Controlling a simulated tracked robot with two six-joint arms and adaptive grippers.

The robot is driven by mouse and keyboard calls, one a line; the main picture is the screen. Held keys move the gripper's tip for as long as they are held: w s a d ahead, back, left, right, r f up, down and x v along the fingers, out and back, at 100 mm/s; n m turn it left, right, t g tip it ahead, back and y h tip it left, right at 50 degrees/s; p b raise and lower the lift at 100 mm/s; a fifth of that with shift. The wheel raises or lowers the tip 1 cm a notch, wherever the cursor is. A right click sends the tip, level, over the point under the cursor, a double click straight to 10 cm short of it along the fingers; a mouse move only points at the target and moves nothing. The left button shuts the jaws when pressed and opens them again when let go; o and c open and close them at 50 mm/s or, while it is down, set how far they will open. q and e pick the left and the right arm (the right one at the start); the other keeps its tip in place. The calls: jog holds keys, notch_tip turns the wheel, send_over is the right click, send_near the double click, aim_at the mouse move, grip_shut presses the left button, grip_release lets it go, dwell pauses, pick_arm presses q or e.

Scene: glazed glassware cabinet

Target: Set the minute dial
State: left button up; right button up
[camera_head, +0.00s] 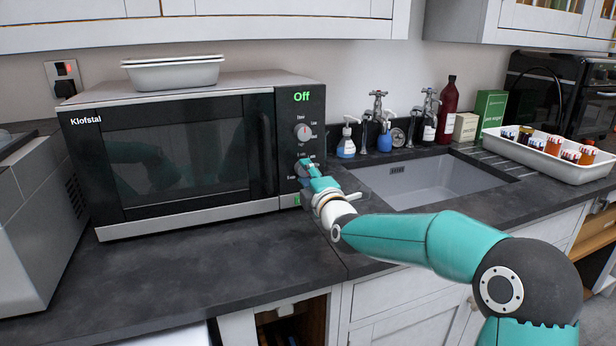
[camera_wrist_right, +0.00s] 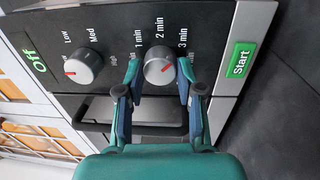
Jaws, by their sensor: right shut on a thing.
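The microwave (camera_head: 190,150) stands on the dark worktop with its door shut, and its display (camera_head: 302,97) reads "Off". My right gripper (camera_head: 308,172) is at the lower knob on the control panel. The fingers of my right gripper (camera_wrist_right: 159,75) sit on both sides of this dial. The power dial (camera_wrist_right: 83,66) beside it has a red mark. The green Start button (camera_wrist_right: 239,60) is clear of the fingers. My left gripper is not in view.
A white dish (camera_head: 172,73) rests on top of the microwave. To the right are a sink (camera_head: 430,183), soap bottles and a white tray (camera_head: 560,165) of small jars. The worktop in front of the microwave (camera_head: 200,275) is clear. The door handle (camera_wrist_right: 130,117) runs close to my right fingers.

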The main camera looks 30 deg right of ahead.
jog(key=shift+a+f, duration=0.2)
jog(key=shift+f, duration=0.15)
jog(key=o, duration=1.1)
jog(key=shift+o, duration=0.3)
jog(key=shift+r, duration=0.15)
jog(key=shift+d, duration=0.1)
jog(key=shift+s, duration=0.1)
jog(key=v, duration=1.1)
jog(key=shift+s, duration=0.4)
